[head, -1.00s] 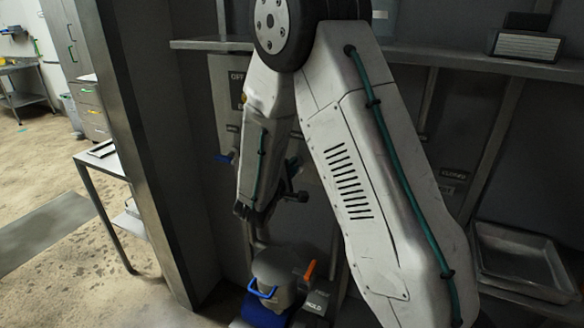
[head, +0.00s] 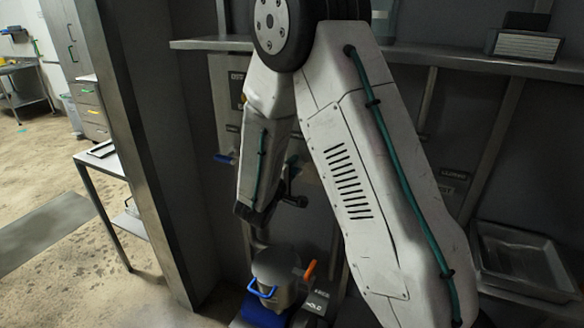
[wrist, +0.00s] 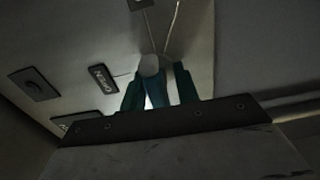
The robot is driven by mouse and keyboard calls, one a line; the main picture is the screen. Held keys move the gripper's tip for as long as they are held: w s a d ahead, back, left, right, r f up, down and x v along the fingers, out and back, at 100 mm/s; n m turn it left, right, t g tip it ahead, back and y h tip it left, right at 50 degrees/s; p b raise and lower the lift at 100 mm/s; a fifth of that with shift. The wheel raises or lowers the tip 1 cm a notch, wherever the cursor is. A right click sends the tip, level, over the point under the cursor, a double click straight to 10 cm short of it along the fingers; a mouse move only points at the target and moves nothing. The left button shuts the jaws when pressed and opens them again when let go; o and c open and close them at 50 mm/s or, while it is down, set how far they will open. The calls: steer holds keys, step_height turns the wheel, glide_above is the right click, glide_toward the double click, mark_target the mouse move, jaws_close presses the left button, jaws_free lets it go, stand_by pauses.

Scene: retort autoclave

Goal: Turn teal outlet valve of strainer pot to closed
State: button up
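In the wrist view my gripper (wrist: 160,88) has its two dark green fingers apart. A blue-teal lever-like piece (wrist: 155,95) stands between them, below a pale round end (wrist: 149,65); I see a bright gap beside the right finger, so the fingers do not look closed on it. It may be the teal outlet valve, but the dim view leaves this unsure. In the head view the dark end of my arm (head: 250,213) hangs above a grey pot (head: 275,266) with a blue handle (head: 262,291). My fingers cannot be made out there.
An orange lever (head: 310,270) stands right of the pot. A blue lever (head: 223,158) is left of my forearm. An OPEN plate (wrist: 103,77) shows in the wrist view. A metal tray (head: 520,262) is at right, a shelf (head: 460,62) above, a post (head: 140,150) at left.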

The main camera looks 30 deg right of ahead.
steer(key=v, duration=0.7)
steer(key=shift+s+a, duration=0.25)
steer(key=shift+a, duration=0.05)
